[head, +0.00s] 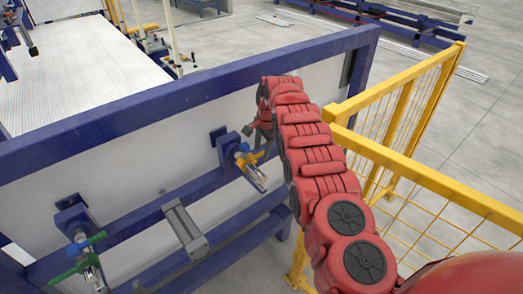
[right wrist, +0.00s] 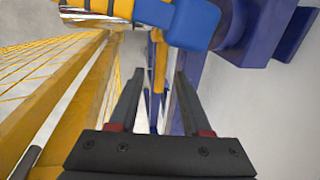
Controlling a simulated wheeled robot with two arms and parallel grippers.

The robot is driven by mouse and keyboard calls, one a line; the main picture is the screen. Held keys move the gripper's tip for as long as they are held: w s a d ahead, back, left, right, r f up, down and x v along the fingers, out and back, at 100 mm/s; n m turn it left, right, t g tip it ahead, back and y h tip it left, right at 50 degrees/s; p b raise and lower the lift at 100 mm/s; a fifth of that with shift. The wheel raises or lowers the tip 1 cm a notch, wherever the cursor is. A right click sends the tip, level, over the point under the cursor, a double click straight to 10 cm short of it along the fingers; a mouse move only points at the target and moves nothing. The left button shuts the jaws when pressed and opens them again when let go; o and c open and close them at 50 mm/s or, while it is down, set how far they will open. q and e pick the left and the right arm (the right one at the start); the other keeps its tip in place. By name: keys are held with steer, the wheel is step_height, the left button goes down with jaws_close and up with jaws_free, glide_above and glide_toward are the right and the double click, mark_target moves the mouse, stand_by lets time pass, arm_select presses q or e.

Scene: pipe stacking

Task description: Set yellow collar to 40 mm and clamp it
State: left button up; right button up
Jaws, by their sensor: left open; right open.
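The yellow collar (head: 244,160) is on a silver rod (head: 256,182) at the right-hand blue bracket of the frame. In the right wrist view, yellow parts with dark bands (right wrist: 155,11) and a blue piece (right wrist: 190,22) show at the top. My right gripper (head: 250,131) is just above and behind the collar in the head view, partly hidden by my red arm. In the right wrist view its fingers (right wrist: 160,73) are open, with a narrow yellow upright part (right wrist: 159,66) showing between the tips. I cannot tell whether they touch it. My left gripper is out of view.
A green-handled fitting (head: 82,256) sits on the left bracket. A blue frame (head: 190,91) with a pale panel surrounds both fittings. A yellow mesh fence (head: 425,172) stands close on the right. Grey floor lies beyond.

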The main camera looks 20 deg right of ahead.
steer(key=shift+a+f, duration=0.1)
steer(key=shift+f, duration=0.25)
steer(key=shift+c, duration=0.2)
jaws_close()
stand_by(1.2)
